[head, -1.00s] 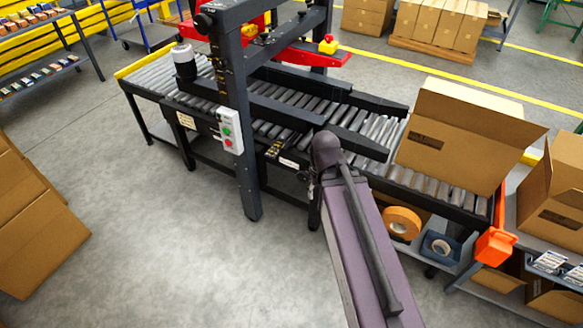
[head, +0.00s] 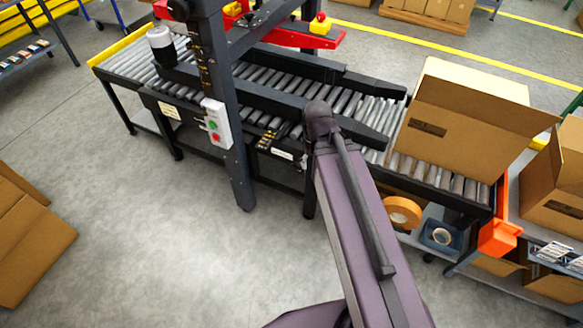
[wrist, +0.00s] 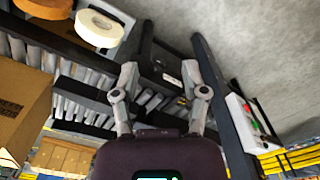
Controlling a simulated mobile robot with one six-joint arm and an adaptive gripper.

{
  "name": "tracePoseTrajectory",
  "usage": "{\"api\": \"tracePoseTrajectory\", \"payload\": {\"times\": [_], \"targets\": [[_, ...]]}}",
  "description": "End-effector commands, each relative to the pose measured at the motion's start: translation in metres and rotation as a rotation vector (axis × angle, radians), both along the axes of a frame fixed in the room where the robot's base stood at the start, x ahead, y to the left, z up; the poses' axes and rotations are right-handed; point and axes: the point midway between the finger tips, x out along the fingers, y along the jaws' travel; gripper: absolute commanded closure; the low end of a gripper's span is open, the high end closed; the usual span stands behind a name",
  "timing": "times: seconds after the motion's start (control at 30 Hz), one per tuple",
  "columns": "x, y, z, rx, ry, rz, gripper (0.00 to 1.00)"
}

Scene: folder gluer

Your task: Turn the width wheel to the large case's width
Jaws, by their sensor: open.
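The large open case (head: 450,125) stands on the rollers at the right end of the case sealer's conveyor. Two black side rails (head: 350,125) lie along the rollers. I cannot make out the width wheel; the conveyor's front edge is partly hidden behind my arm. A small yellow-marked scale (head: 267,139) and a pale label sit on that front edge. In the wrist view my gripper (wrist: 160,76) is open and empty, its fingers pointing at the dark frame of the machine (wrist: 160,60). The case (wrist: 22,122) shows at the left there.
A dark upright post (head: 228,120) carries a control box (head: 216,124) with green and red buttons. Tape rolls (head: 402,211) lie on a shelf under the conveyor. An orange part (head: 499,237) juts out at the right end.

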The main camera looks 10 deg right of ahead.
Motion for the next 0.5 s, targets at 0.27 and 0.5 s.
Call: {"api": "tracePoseTrajectory", "payload": {"times": [0.27,0.5], "targets": [[0.004,0.0,-0.004,0.0,0.0,-0.02,0.29],[0.031,0.0,-0.03,0.0,0.0,-0.183,0.29]]}}
